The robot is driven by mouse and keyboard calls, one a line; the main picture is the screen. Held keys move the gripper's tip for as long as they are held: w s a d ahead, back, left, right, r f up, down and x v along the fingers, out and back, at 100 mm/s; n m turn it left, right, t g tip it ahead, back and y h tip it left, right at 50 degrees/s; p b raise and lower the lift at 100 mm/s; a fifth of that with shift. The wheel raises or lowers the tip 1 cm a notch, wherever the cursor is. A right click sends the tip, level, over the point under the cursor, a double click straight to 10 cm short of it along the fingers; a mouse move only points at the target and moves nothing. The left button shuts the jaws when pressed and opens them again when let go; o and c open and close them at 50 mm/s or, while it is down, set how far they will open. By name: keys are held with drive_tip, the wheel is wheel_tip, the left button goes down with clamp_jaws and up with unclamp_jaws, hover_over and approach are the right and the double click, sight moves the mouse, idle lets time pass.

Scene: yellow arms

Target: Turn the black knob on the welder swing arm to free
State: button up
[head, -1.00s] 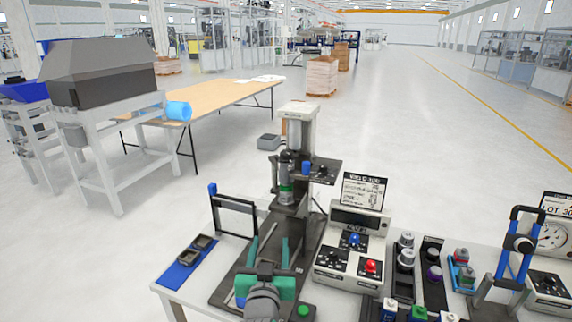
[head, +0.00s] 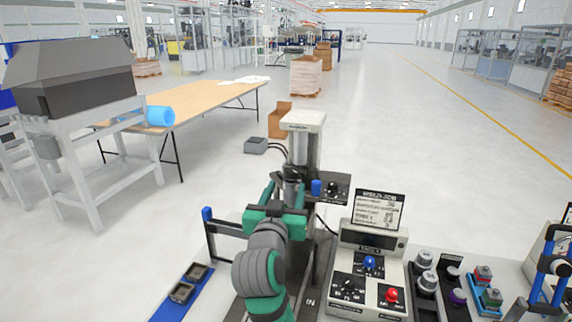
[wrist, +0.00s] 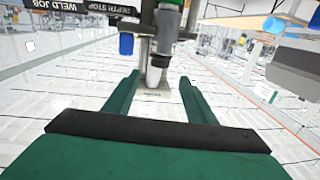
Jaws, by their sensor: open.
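The welder (head: 303,145) is a grey column with a light top. A dark plate (head: 342,197) extends from its right side, carrying a blue piece (head: 317,187) and a small black knob (head: 333,188). I cannot tell whether this is the swing-arm knob, nor read its setting. My green gripper (head: 277,196) is in front of the column, left of that plate, and hides part of the welder head. In the wrist view my gripper (wrist: 158,88) has its fingers apart, with the dark cylindrical welder head (wrist: 158,62) beyond and between them. Nothing is held.
A control box (head: 367,270) with blue and red buttons and black knobs stands right of the welder, a sign (head: 378,210) behind it. A blue mat (head: 170,302) with small trays lies at left. A dark frame (head: 212,235) stands near the welder's left. Holders with parts crowd the right.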

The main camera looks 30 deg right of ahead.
sight(292, 174)
drive_tip(key=x, duration=1)
drive_tip(key=shift+d, duration=0.25)
drive_tip(key=shift+w+d, duration=0.15)
drive_tip(key=shift+w, duration=0.2)
drive_tip(key=c, duration=1.1)
drive_tip(key=shift+o, duration=0.3)
